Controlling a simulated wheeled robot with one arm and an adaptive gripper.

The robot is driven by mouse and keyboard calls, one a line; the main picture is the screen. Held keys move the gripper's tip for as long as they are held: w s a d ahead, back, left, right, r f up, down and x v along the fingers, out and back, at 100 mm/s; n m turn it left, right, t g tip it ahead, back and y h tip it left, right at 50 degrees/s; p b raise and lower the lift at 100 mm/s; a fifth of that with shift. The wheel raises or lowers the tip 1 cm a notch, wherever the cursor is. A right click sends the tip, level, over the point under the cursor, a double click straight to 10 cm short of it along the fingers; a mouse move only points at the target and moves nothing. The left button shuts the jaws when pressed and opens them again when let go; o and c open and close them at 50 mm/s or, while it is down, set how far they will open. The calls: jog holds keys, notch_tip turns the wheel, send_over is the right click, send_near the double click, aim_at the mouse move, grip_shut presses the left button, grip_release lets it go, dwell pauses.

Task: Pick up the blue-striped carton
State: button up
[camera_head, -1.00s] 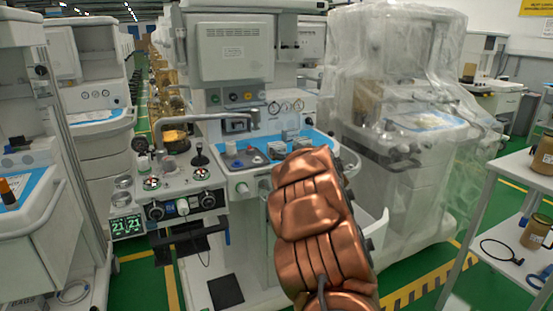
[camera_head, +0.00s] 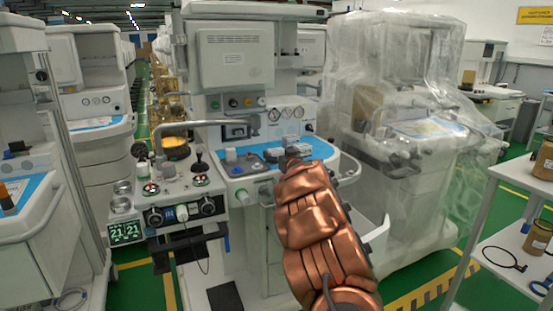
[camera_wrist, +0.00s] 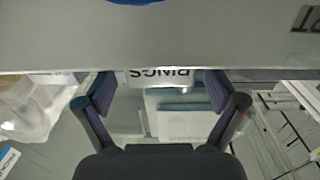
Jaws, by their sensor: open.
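My gripper (camera_wrist: 160,88) shows in the wrist view with its two dark fingers apart and nothing clearly held. A white surface with dark upside-down lettering (camera_wrist: 158,76) shows between the fingertips, partly cut off by a broad grey edge above; I cannot tell whether it is a carton or a label. No blue stripes can be made out on it. In the head view my copper arm reaches to the blue-topped work surface (camera_head: 248,163) of the middle cart, and hides most of the gripper. Small grey and white items (camera_head: 290,141) lie there, too small to identify as the blue-striped carton.
The middle anaesthesia cart (camera_head: 235,60) stands straight ahead, with a side unit of knobs (camera_head: 180,211) at its left. A plastic-draped cart (camera_head: 400,110) stands to the right. A white shelf (camera_head: 505,180) with brown jars (camera_head: 538,234) is at the far right. Green floor shows between.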

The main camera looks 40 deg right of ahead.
jog(key=shift+x, duration=1.05)
jog(key=shift+c, duration=0.4)
jog(key=c, duration=1.2)
